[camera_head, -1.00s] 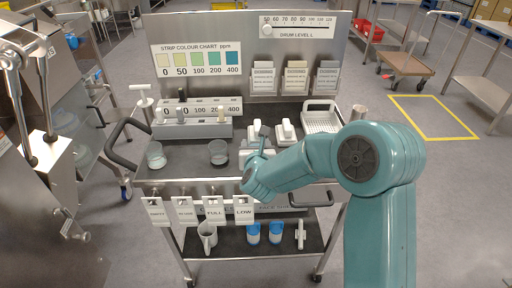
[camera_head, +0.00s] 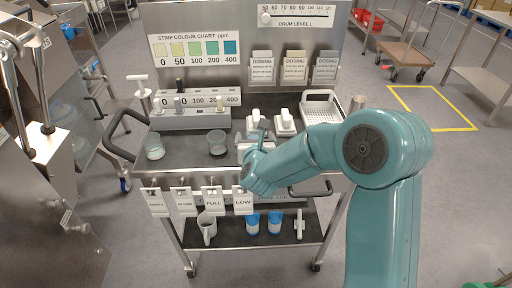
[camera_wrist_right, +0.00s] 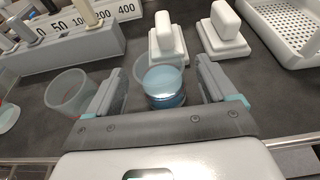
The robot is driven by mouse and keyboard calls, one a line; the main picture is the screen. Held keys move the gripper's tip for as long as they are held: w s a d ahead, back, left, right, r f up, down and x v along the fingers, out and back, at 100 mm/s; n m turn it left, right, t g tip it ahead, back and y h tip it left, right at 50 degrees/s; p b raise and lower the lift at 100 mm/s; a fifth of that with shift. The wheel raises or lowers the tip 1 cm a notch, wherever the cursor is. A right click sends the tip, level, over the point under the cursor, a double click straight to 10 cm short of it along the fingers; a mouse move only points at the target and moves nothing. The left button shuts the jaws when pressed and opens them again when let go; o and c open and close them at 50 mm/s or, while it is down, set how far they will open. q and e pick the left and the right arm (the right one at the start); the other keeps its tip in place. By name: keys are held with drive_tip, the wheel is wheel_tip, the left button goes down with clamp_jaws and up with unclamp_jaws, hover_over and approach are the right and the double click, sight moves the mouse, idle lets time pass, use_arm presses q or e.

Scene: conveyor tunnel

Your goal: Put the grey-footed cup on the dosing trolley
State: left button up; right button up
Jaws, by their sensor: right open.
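My right gripper (camera_wrist_right: 160,92) is open on the trolley top, with its fingers on either side of a clear cup with blue at its lower part (camera_wrist_right: 165,88). In the head view my right arm mostly hides this cup. A second clear cup (camera_wrist_right: 70,95) stands just left of the fingers; the head view shows it on the dark top (camera_head: 217,143). A third clear cup (camera_head: 155,147) stands farther left. I cannot tell for sure which cup has the grey foot. The trolley (camera_head: 185,160) carries dosing cards (camera_head: 294,67) on its back panel. My left gripper is out of view.
Two white handled blocks (camera_head: 284,123) and a white perforated tray (camera_head: 320,110) stand behind the gripper. A grey test-strip rack (camera_head: 190,118) is at the back left. A mug (camera_head: 207,228) and blue-white cups (camera_head: 253,224) are on the lower shelf.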

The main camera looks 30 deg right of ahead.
drive_tip(key=v, duration=1)
drive_tip(key=shift+b, duration=0.35)
drive_tip(key=shift+s, duration=0.2)
